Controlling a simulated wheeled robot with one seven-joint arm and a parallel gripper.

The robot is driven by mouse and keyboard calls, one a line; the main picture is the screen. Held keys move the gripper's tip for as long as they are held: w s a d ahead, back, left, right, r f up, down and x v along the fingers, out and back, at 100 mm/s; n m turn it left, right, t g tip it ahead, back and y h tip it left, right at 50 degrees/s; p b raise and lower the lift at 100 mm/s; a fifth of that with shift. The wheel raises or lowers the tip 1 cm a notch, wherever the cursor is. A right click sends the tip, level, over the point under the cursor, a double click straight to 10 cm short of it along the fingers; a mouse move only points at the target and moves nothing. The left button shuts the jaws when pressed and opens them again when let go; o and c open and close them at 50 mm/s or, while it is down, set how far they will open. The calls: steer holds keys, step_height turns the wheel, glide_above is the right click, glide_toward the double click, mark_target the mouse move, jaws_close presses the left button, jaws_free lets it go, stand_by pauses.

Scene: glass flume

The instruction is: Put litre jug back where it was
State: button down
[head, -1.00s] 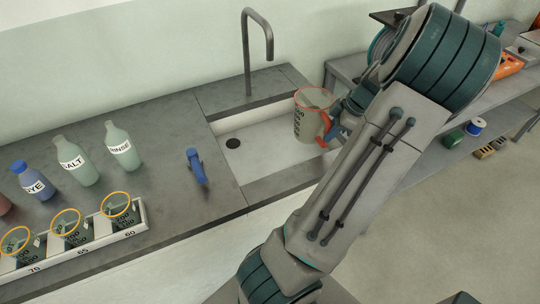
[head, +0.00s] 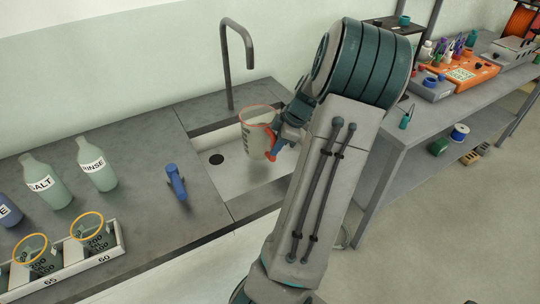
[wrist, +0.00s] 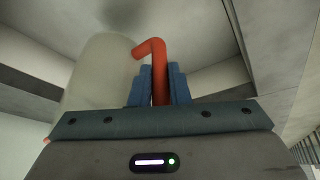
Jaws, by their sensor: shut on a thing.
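The litre jug (head: 257,135) is clear with dark markings, a red rim and a red handle. In the head view it is upright over the right part of the sink (head: 222,180); I cannot tell whether it touches the sink floor. My gripper (head: 278,143) is at its right side, shut on the handle. In the wrist view the blue fingers (wrist: 160,88) close around the red handle, and the pale jug body (wrist: 98,75) stands to the left. My arm hides part of the counter and bench behind it.
A grey tap (head: 228,65) arches behind the sink. Bottles (head: 98,165) and a rack (head: 118,248) of yellow-rimmed beakers are further left. A bench (head: 400,125) with tools is at right; floor beyond is open.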

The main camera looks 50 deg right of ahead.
mark_target(271, 158)
steer(key=shift+w+a+f, duration=0.1)
steer(key=shift+w+f, duration=0.15)
steer(key=shift+w, duration=0.2)
steer(key=shift+w+a+f, duration=0.1)
steer(key=shift+w+f, duration=0.15)
steer(key=shift+w, duration=0.2)
steer(key=shift+f, duration=2.15)
steer(key=c, duration=1.4)
jaws_free()
steer(key=shift+o, duration=0.2)
